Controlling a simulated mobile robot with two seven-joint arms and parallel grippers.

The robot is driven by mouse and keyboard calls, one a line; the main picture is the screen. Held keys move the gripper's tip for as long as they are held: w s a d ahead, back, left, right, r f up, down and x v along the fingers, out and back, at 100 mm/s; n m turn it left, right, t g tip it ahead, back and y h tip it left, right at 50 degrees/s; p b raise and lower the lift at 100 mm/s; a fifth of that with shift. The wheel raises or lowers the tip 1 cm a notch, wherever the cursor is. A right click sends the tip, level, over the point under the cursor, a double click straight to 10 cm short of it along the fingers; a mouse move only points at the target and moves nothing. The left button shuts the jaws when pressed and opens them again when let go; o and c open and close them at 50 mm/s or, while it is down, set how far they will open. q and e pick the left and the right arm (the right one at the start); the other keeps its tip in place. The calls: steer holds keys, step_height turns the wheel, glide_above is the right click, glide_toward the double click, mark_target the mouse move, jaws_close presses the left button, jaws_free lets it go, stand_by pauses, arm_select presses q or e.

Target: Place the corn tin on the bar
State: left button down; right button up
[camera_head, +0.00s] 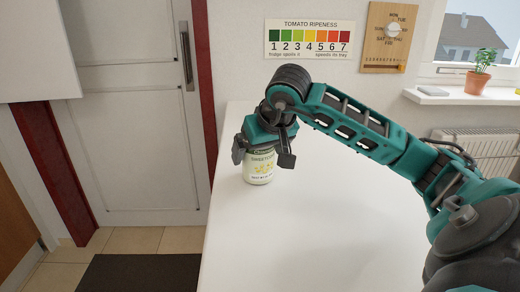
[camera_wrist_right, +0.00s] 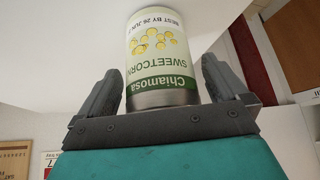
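The corn tin (camera_head: 259,167) is a pale can with a green label band and yellow corn pictures. It appears to stand upright on the white bar top (camera_head: 320,220), near its left edge. In the right wrist view the tin (camera_wrist_right: 160,50) shows upside down, with its label readable as sweetcorn. My right gripper (camera_head: 263,156) is above the tin with one finger on each side of it. In the wrist view the right gripper's fingers (camera_wrist_right: 163,82) are spread, with small gaps beside the tin. The tin's top is partly hidden by the gripper. My left gripper is not in view.
The bar top is otherwise clear. A white door (camera_head: 135,110) with a red frame is at the left, above a dark mat (camera_head: 140,272). A potted plant (camera_head: 478,78) stands on the windowsill, above a radiator (camera_head: 490,150). A tomato ripeness chart (camera_head: 309,39) hangs behind.

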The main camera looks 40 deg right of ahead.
steer(key=shift+r, duration=0.1)
steer(key=shift+s+r, duration=0.15)
steer(key=shift+r, duration=0.15)
steer(key=p+v, duration=0.2)
steer(key=v, duration=0.9)
steer(key=shift+r, duration=0.15)
steer(key=shift+s+a, duration=0.1)
steer(key=shift+s, duration=0.1)
